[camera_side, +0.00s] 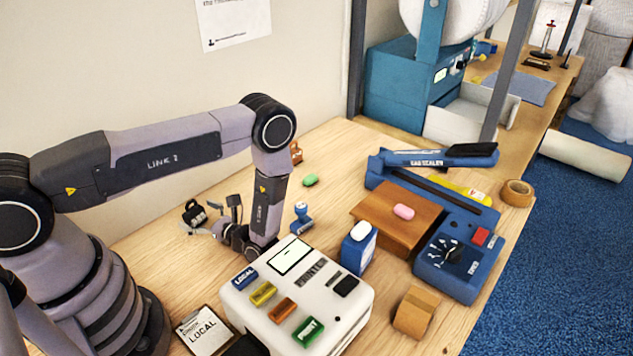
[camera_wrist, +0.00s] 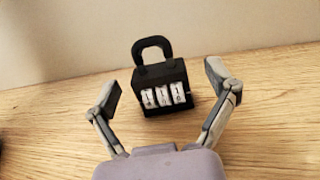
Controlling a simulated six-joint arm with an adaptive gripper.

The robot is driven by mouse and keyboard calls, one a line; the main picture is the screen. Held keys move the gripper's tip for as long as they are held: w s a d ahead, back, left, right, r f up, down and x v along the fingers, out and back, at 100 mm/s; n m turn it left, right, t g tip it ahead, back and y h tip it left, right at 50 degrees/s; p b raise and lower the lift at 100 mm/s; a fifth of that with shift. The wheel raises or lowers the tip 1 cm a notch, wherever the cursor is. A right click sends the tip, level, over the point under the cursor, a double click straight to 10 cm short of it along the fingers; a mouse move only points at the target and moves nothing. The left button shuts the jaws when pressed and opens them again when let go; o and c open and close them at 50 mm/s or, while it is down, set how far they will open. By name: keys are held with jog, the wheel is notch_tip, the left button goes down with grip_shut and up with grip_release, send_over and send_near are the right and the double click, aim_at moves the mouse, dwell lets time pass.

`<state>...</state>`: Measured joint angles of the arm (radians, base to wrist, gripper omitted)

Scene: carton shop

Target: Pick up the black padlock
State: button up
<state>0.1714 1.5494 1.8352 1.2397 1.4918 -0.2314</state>
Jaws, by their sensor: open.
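The black padlock (camera_side: 194,214) stands on the wooden table near the wall, left of my gripper in the side view. In the wrist view the padlock (camera_wrist: 161,88) is upright, with its shackle on top and white number dials facing me. My gripper (camera_side: 212,218) is open and low over the table. Its two fingers (camera_wrist: 164,97) show on either side of the padlock in the wrist view, apart from it. Whether the fingertips reach as far as the padlock is hard to tell.
A blue bag sealer (camera_side: 450,270), a brown box (camera_side: 395,222) and a tape roll (camera_side: 417,311) are to the right. The table around the padlock is clear.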

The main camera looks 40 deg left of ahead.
jog(key=shift+s+a, duration=0.15)
jog(key=shift+a, duration=0.45)
jog(key=shift+s+a, duration=0.15)
jog(key=shift+a, duration=0.4)
jog(key=c, duration=1.3)
jog(key=shift+r, duration=0.15)
jog(key=shift+c, duration=0.2)
